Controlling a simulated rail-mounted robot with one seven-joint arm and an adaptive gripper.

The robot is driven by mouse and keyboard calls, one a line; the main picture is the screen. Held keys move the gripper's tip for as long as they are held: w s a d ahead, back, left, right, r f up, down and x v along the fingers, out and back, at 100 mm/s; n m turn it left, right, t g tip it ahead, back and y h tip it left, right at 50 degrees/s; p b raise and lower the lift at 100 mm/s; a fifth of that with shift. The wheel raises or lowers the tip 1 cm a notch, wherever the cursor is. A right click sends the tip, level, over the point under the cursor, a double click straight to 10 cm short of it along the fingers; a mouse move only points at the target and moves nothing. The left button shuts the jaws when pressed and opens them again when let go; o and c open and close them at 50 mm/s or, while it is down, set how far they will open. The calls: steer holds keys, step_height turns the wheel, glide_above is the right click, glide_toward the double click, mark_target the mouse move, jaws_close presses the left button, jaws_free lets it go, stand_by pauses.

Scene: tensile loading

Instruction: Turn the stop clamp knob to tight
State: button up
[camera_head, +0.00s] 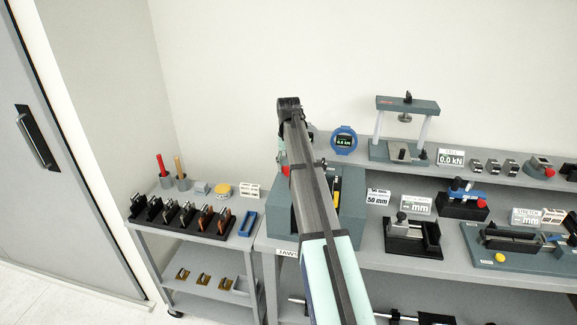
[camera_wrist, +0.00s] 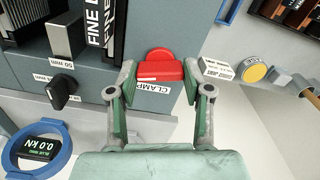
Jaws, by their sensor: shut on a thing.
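The red clamp knob (camera_wrist: 160,69) sits on the blue-grey face of the machine (camera_wrist: 95,98) in the wrist view, with a CLAMP label (camera_wrist: 152,88) beside its near edge. A raised grip bar runs across the knob, level in the picture. My gripper (camera_wrist: 159,76) is shut on the knob, one finger at each end of the bar. In the head view a small part of the red knob (camera_head: 285,170) shows left of my arm; my arm hides the rest and the fingers.
A black knob (camera_wrist: 62,92) and a blue-ringed force readout (camera_wrist: 38,148) are left of my gripper in the wrist view. A white block (camera_wrist: 215,68) lies close by the right finger. In the head view, a shelf with fixtures (camera_head: 408,152) stands to the right.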

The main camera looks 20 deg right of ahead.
steer(key=shift+s+f+m, duration=0.1)
steer(key=shift+m, duration=1.5)
steer(key=o, duration=1.2)
steer(key=shift+c, duration=0.2)
step_height(320, 180, up, 12)
